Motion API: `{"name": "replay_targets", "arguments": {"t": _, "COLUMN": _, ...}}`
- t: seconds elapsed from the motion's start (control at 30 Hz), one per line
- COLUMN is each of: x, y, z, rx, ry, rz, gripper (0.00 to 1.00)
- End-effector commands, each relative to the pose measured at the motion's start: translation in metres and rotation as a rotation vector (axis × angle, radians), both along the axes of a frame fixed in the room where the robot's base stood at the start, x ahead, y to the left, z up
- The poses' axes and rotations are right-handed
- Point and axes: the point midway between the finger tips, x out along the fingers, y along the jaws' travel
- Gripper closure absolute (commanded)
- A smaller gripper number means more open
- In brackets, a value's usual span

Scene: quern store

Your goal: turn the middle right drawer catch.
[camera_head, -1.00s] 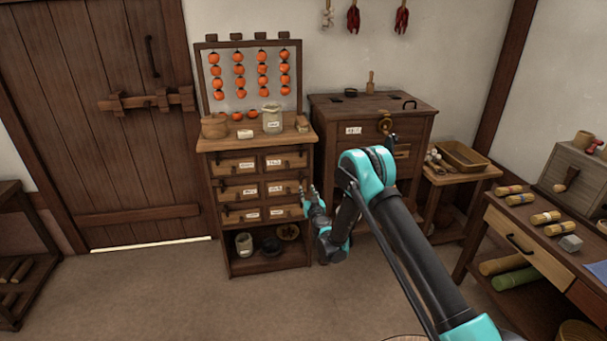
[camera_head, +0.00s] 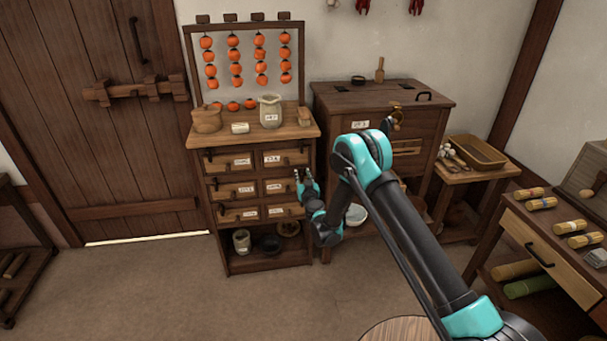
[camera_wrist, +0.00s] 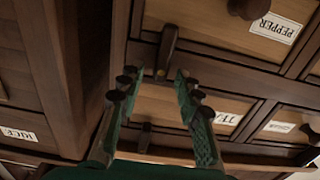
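The small drawer cabinet (camera_head: 268,262) has three rows of two drawers. Its middle right drawer (camera_head: 288,187) is shut. In the wrist view, which is upside down, the drawer labelled PEPPER (camera_wrist: 215,35) seems to be this one. Its dark wooden catch (camera_wrist: 167,45) stands upright across the drawer edge by the rail. My gripper (camera_head: 302,174) is at the cabinet's right front, beside this drawer. In the wrist view my gripper (camera_wrist: 157,75) is open and empty, its fingers on either side of the catch's line. I cannot tell whether they touch it.
Another catch (camera_wrist: 145,137) sits by the neighbouring drawer with a TEA label (camera_wrist: 227,118). A larger wooden chest (camera_head: 400,100) stands close on the right, with a pale bowl (camera_head: 355,214) low before it. A jar (camera_head: 271,111) stands on the cabinet top. Floor in front is clear.

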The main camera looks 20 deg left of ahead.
Motion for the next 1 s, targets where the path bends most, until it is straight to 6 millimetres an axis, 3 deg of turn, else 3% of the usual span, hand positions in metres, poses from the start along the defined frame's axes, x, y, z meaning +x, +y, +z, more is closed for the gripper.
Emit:
{"name": "replay_targets", "arguments": {"t": 0.13, "x": 0.0000, "y": 0.0000, "z": 0.0000, "rx": 0.000, "ry": 0.000, "rz": 0.000, "gripper": 0.66}}
{"name": "replay_targets", "arguments": {"t": 0.4, "x": 0.0000, "y": 0.0000, "z": 0.0000, "rx": 0.000, "ry": 0.000, "rz": 0.000, "gripper": 0.99}}
{"name": "replay_targets", "arguments": {"t": 1.0, "x": 0.0004, "y": -0.0010, "z": -0.0002, "rx": 0.100, "ry": 0.063, "rz": 0.000, "gripper": 1.00}}
